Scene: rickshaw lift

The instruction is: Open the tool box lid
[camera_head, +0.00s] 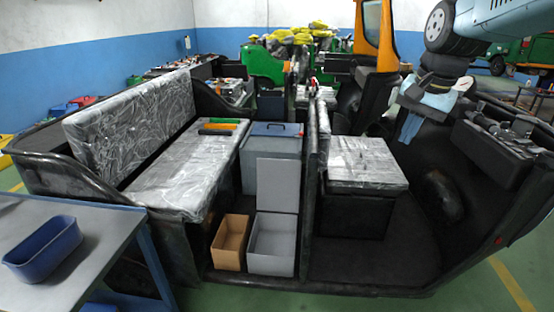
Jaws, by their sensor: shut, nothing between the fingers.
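A larger grey box (272,165) with a closed dark blue lid (276,129) and a handle on top stands between the plastic-wrapped seats. In front of it is a smaller grey box (272,240) with its pale grey lid (277,185) standing up and its inside showing. I cannot tell for certain which one is the tool box. My gripper (409,135) hangs at the upper right, light blue and pointing down. It is shut and empty, right of both boxes and apart from them, near the right-hand wrapped seat.
An open orange-brown box (231,243) stands left of the small grey box. Green and orange tools (220,127) lie on the long wrapped bench (190,165). A right-hand wrapped seat (362,160) and a dark upright divider flank the boxes. A blue bin (43,250) sits on the left table.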

